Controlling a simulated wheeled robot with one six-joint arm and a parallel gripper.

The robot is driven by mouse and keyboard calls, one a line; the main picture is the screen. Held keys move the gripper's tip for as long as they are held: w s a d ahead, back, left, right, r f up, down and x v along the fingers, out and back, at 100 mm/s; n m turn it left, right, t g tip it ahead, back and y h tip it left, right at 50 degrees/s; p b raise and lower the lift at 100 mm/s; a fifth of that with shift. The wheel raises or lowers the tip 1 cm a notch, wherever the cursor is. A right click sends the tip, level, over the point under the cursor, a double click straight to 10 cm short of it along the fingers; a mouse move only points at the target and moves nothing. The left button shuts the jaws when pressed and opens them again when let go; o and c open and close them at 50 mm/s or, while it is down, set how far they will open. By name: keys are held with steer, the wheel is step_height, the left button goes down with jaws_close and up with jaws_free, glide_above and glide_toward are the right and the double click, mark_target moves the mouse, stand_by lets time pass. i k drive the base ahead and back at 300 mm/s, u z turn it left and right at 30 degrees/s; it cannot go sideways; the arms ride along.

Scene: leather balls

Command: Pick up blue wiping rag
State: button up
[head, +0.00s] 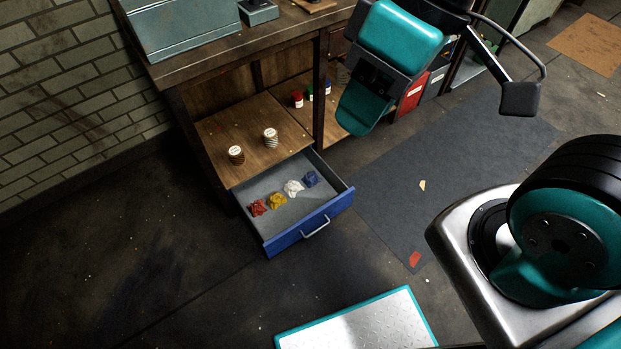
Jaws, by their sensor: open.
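The blue wiping rag (311,179) is a small crumpled cloth in the open blue drawer (283,236). It lies at the right end of a row of rags, close to the drawer's right wall. My gripper (520,98) is partly in view at the top, high above the floor and right of the drawer. One dark finger pad on thin links shows; the rest is hidden or cut off. It is open, clear of the rag, and I see nothing held.
White (293,188), yellow (277,201) and red (257,208) rags lie left of the blue one. The wooden workbench (180,68) overhangs the drawer's back. Two striped spools stand on its shelf.

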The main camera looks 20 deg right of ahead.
mark_target(312, 179)
steer(key=z, duration=0.75)
steer(key=k, duration=0.25)
steer(key=z, duration=0.2)
steer(key=i, duration=0.7)
steer(key=u, duration=1)
steer(key=i, duration=0.45)
steer(key=u, duration=0.4)
